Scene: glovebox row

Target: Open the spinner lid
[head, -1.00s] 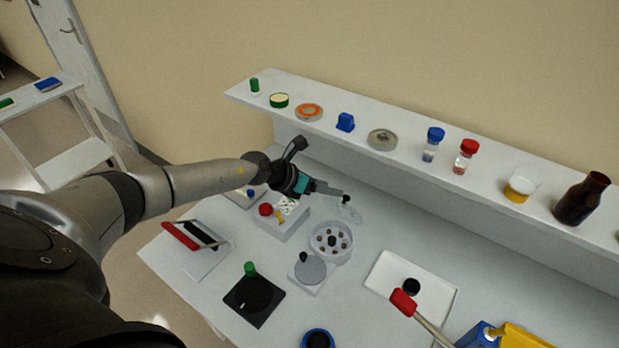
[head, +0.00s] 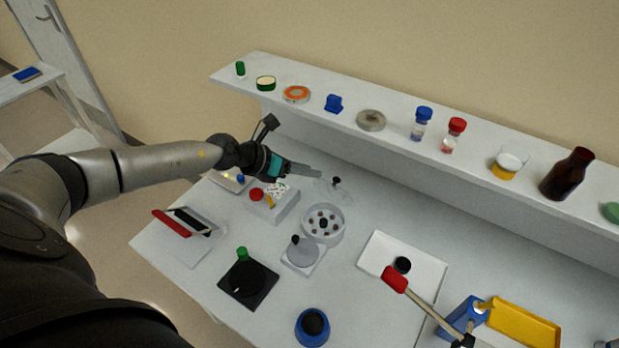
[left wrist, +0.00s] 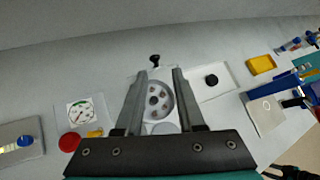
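The spinner (head: 323,236) is a round white bowl holding a grey rotor with several dark holes and a black hub. It stands on the bench, its rotor uncovered. The clear lid (head: 331,194) stands tilted up at the bowl's back edge, with a black knob (head: 336,181) at its top. In the left wrist view, the spinner (left wrist: 158,101) shows between the fingers and the black knob (left wrist: 155,60) beyond them. My left gripper (head: 318,173) is open and empty, slightly left of the knob and apparently apart from it.
A small disc-topped device (head: 302,254) stands just in front of the spinner. A box with a dial and red knob (head: 272,203) is to the left, a white tray (head: 425,259) to the right. The shelf (head: 390,113) with several containers runs behind.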

